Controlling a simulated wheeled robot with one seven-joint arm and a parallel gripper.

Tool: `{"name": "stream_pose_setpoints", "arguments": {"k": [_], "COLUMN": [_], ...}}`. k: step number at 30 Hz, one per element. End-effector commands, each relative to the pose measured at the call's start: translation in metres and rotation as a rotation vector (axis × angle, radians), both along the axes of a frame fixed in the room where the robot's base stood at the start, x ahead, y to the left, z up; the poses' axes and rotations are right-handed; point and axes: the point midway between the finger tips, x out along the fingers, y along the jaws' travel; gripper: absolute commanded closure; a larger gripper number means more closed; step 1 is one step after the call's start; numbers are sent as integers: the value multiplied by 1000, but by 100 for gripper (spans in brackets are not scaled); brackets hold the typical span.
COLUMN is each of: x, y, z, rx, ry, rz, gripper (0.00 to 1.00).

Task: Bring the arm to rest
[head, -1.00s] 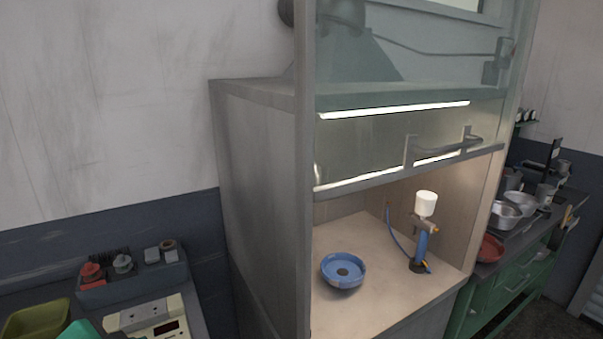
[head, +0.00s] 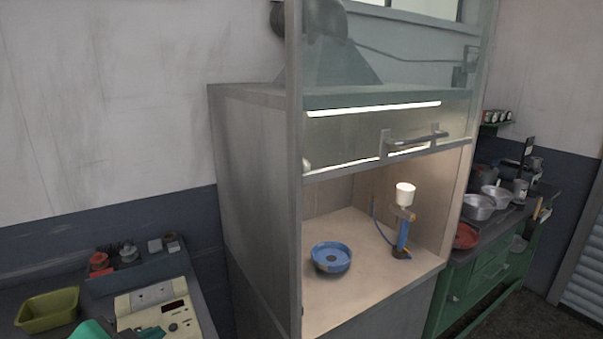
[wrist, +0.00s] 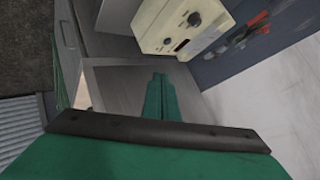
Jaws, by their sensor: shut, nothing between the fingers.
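My gripper (wrist: 160,78) shows in the wrist view with its two green fingers together and nothing between them. It points towards a grey surface beside a cream instrument. In the head view only a green part of my arm shows at the bottom left edge, and the fingers cannot be made out there.
A cream instrument (head: 158,309) and a green tray (head: 47,311) are on the left bench. A hood (head: 250,200) stands in the middle, holding a blue pan (head: 331,257) and a burner (head: 403,230). A green cabinet (head: 490,268) with bowls stands at right.

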Motion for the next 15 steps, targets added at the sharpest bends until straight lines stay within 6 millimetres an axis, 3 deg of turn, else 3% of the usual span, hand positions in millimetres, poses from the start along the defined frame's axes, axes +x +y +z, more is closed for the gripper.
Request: {"name": "stream_pose_setpoints", "arguments": {"k": [8,15], "x": [34,68], "y": [-44,-102], "z": [19,45], "rx": [-123,-324], "ry": [-168,-388], "rz": [-51,-96], "gripper": [100,100]}}
